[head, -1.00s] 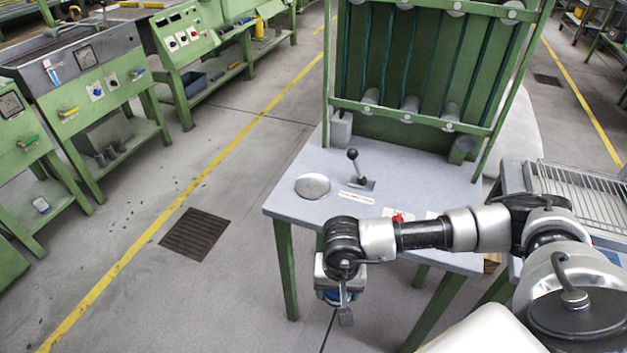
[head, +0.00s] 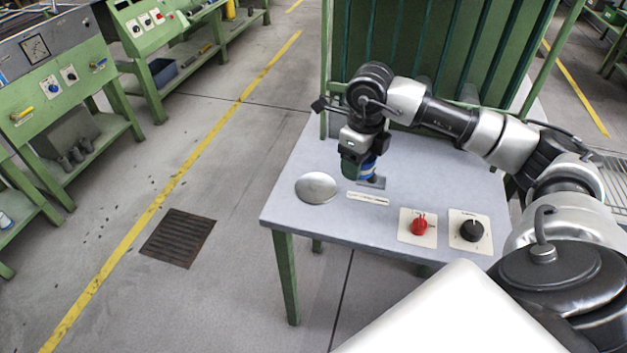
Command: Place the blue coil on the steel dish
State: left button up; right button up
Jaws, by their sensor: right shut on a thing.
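The blue coil (head: 368,170) is partly hidden by my right gripper (head: 362,165), which is shut on it. They are over the grey table, behind and to the right of the steel dish. The steel dish (head: 316,188) is a shallow, round, shiny disc near the table's left edge, and nothing rests on it. The coil and the dish are apart. My left gripper is not in view.
The grey table (head: 290,215) carries a red knob (head: 419,226), a black knob (head: 470,231) and a small label strip (head: 367,198). A green frame (head: 450,50) rises at the back. The table's left front corner is clear.

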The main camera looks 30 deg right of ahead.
send_over(316, 188)
notch_tip(316, 188, down, 6)
jog(key=shift+r+p, duration=0.1)
jog(key=shift+p, duration=0.3)
jog(key=shift+f, duration=2.1)
jog(key=shift+f, duration=0.2)
jog(key=o, duration=1)
jog(key=shift+r, duration=0.1)
jog(key=shift+c, duration=0.2)
notch_tip(316, 188, up, 12)
jog(key=shift+r, duration=0.15)
